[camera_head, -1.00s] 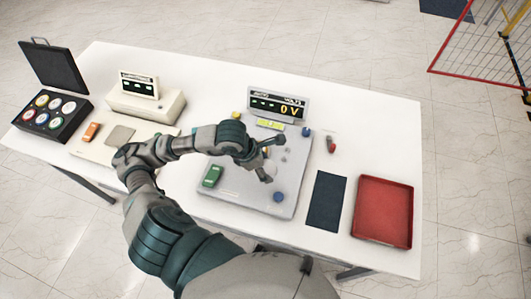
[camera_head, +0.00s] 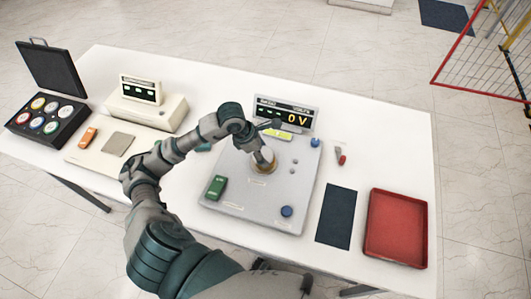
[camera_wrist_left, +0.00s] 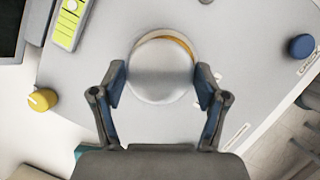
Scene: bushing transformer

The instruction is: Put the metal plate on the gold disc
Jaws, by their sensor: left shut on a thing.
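The round silvery metal plate (camera_wrist_left: 160,75) sits between the two fingers of my left gripper (camera_wrist_left: 158,88) in the left wrist view. The gripper is shut on its edges. A crescent of the gold disc (camera_wrist_left: 181,42) shows past the plate's upper right edge; the plate covers the rest. In the head view my left gripper (camera_head: 264,157) is over the gold disc (camera_head: 262,168) on the grey panel, below the display. I cannot tell whether plate and disc touch. My right gripper is not in view.
The grey panel (camera_head: 240,208) carries a green switch (camera_head: 216,187), a blue knob (camera_head: 286,211) and a display (camera_head: 285,112). A dark mat (camera_head: 336,215) and a red tray (camera_head: 396,228) lie to the right. A beige device (camera_head: 145,110) and a black case (camera_head: 48,115) stand left.

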